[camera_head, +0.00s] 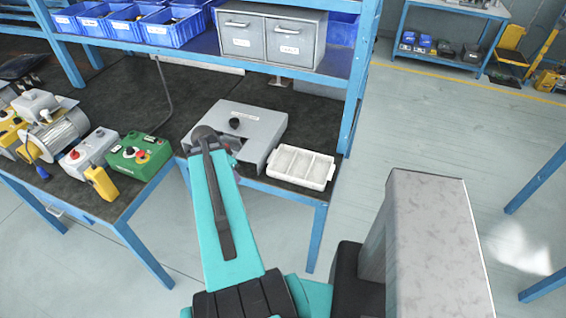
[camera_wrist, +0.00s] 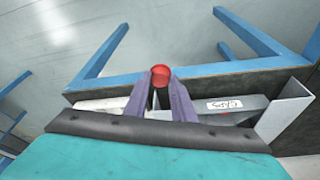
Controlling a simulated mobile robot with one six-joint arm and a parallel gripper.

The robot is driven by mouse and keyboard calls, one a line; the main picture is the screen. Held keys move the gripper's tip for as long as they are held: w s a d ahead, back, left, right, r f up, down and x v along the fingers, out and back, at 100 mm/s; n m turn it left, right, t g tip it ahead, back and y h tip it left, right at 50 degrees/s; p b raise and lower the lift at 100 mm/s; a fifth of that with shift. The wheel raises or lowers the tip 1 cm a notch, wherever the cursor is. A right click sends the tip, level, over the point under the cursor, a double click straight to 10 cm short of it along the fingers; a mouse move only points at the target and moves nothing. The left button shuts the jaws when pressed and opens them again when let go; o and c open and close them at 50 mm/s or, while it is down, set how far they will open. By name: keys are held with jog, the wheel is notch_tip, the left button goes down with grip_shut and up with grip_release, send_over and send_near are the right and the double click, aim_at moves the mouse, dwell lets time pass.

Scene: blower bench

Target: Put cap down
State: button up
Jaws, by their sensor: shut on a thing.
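A red cap (camera_wrist: 160,75) is held between the tips of my gripper (camera_wrist: 161,80) in the wrist view. The two purple fingers close on it from both sides. The cap is in the air, over or near the blue front edge of the bench. In the head view my arm covers the cap and the gripper, which lie around the front of a grey box (camera_head: 263,127). A grey surface with a white label (camera_wrist: 225,104) shows behind the fingers in the wrist view; the label is too blurred to read surely.
A white divided tray (camera_head: 300,167) stands right of the grey box at the bench corner. A green control box (camera_head: 140,153) with buttons is to the left. A blue shelf (camera_head: 215,45) with bins and grey drawers (camera_head: 270,38) overhangs the back. Blue posts frame the bench.

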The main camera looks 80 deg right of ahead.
jog(key=s+f+m+p, duration=0.1)
jog(key=s+m, duration=0.1)
jog(key=s, duration=0.6)
jog(key=s+d+f+m+g+y+p, duration=0.1)
jog(key=s+f+m, duration=0.1)
jog(key=s, duration=0.5)
jog(key=shift+s+d+m, duration=0.15)
jog(key=shift+s+m, duration=0.25)
jog(key=shift+m, duration=0.3)
jog(key=shift+w, duration=0.1)
